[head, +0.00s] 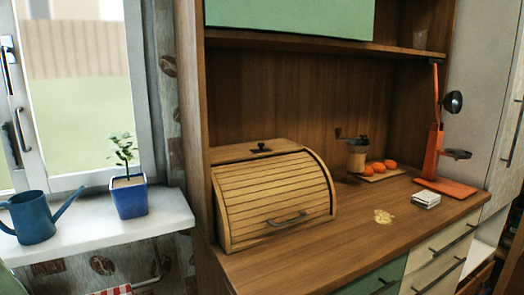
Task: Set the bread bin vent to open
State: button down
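The bread bin (272,196) is a wooden roll-top box on the left part of the wooden counter. Its slatted front is down, with a dark curved handle (287,218) low on it. A small dark piece, seemingly the vent knob (261,149), sits on a flat plate on top of the bin. Its setting is too small to tell. My gripper is not in view.
A coffee grinder (357,158), oranges on a board (376,178), a white stack (426,200) and an orange scale-like stand (433,150) are on the counter. A blue watering can (34,217) and potted plant (129,196) stand on the windowsill.

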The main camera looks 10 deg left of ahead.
aim_at(261, 149)
jog(key=i+l+z, duration=0.1)
jog(key=l+z, duration=0.3)
jog(key=i+j, duration=0.2)
jog(key=i, duration=0.25)
jog(key=i+j, duration=0.25)
jog(key=i, duration=0.2)
